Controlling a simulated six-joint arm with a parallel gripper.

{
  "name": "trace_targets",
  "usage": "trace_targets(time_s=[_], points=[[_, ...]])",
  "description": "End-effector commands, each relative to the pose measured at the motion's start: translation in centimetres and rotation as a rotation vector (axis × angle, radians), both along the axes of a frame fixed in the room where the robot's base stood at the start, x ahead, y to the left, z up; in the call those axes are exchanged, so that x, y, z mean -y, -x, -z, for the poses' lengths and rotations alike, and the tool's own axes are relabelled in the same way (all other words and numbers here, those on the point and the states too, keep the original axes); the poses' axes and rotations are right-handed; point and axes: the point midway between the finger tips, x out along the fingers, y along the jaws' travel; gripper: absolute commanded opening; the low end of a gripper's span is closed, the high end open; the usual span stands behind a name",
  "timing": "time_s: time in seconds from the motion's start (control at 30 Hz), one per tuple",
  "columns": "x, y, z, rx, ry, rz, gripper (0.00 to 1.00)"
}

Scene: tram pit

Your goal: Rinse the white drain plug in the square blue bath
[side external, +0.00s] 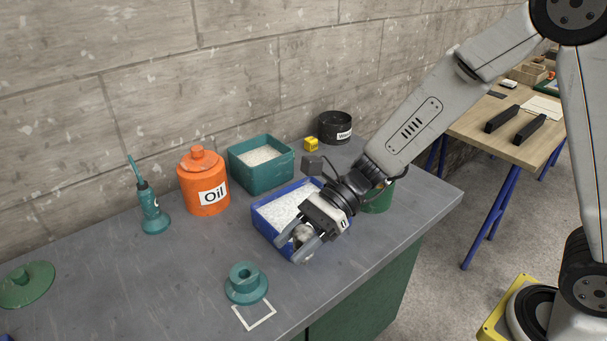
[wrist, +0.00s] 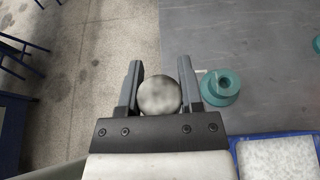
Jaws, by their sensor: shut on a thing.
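My gripper (side external: 290,250) is shut on the white drain plug (side external: 301,234), a rounded whitish piece between the two fingers. In the wrist view, the plug (wrist: 159,97) looks like a pale ball with grey smudges, held between the fingers (wrist: 160,66). The square blue bath (side external: 265,222) holds white granular-looking contents. My gripper overlaps its near right part in the side view, hiding that side. In the wrist view, the bath (wrist: 236,150) shows only at the lower right, beside the gripper. I cannot tell the plug's exact height above the bath or bench.
A square teal bath (side external: 263,175), an orange Oil jar (side external: 204,184) and a teal bottle (side external: 153,212) stand behind or left. A teal flanged piece (side external: 246,285) sits by a white outline (side external: 254,317) in front. A green container (side external: 378,201) and a black pot (side external: 335,127) are rightward.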

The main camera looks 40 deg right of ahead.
Motion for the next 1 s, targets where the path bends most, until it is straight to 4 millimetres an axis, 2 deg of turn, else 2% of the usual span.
trace_targets(time_s=[0.23,0.73,0.77,0.8,0.87,0.9,1.0], points=[[0.37,0.73,-0.37,0.001,0.000,0.001,0.00],[0.38,0.75,-0.36,0.000,0.000,0.000,0.00],[0.38,0.75,-0.36,0.000,0.000,0.000,0.37],[0.38,0.75,-0.36,0.000,0.000,0.000,0.24],[0.38,0.75,-0.36,0.000,0.000,0.000,0.05],[0.38,0.75,-0.36,0.000,0.000,0.000,0.00],[0.38,0.73,-0.35,0.000,0.000,0.000,0.00]])
